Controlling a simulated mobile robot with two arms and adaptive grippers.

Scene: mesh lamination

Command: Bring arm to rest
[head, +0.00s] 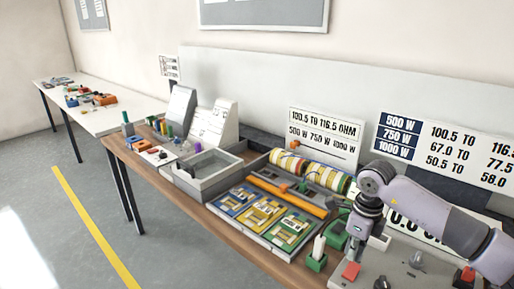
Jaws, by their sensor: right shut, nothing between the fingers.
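My right arm comes in from the right edge and bends down at a grey joint. My right gripper (354,246) points down at its end, small and dark in the picture. It is shut with nothing seen in it. It is over the front right of the bench, close to a green block and just behind a red button on a grey control panel (405,270). Whether it touches anything there I cannot tell. My left gripper is not in view.
The wooden bench (187,196) holds a tray of blue, yellow and green mesh pieces (262,215), striped rolls (322,172), an orange bar (288,196) and an open grey box (205,172). Signs (325,136) stand behind. Open floor (60,225) lies left.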

